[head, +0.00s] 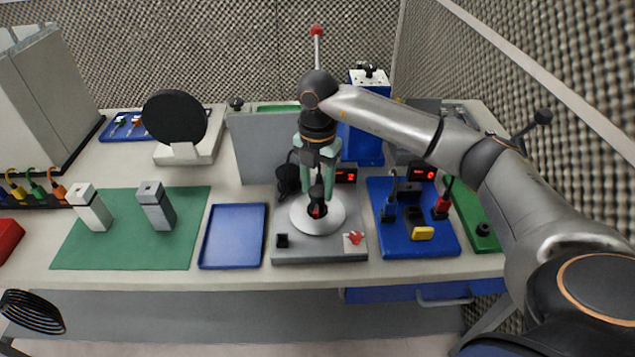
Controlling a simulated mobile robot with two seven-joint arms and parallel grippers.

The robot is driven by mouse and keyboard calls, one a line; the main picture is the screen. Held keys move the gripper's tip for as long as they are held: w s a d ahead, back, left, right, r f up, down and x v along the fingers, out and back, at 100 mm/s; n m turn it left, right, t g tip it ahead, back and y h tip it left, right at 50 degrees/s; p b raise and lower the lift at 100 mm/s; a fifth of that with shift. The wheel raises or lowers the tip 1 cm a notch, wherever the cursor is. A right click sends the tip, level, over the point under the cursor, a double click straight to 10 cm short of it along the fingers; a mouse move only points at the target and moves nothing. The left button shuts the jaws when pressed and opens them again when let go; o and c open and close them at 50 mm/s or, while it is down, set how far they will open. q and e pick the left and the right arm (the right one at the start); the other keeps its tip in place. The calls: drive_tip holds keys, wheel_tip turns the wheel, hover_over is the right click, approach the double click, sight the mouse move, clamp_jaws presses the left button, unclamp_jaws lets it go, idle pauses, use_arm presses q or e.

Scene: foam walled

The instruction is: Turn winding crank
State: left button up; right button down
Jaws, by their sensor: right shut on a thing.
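The winding crank is a white disc (302,222) with a dark upright handle (317,208), mounted on a grey base plate (290,256) at the middle front of the bench. My right arm comes in from the right, and my right gripper (318,188) points down over the disc. Its greenish fingers are shut on the crank's dark handle and hide its upper part. A small black block and a red knob (353,238) sit on the front of the same base.
A blue tray (233,236) and a green mat (125,252) with two grey blocks lie to the left. A blue board (391,246) with plugs and a yellow block stands close on the right. A grey panel (255,150) rises behind the crank.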

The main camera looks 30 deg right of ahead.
drive_tip(key=shift+m+p, duration=0.8)
drive_tip(key=shift+m, duration=1.8)
drive_tip(key=shift+m+p, duration=0.9)
drive_tip(key=shift+m, duration=1.5)
drive_tip(key=shift+m+p, duration=0.45)
drive_tip(key=shift+m, duration=2.25)
drive_tip(key=shift+m, duration=0.5)
drive_tip(key=shift+c, duration=1.7)
unclamp_jaws()
drive_tip(key=shift+d+r, duration=0.1)
drive_tip(key=shift+r, duration=0.05)
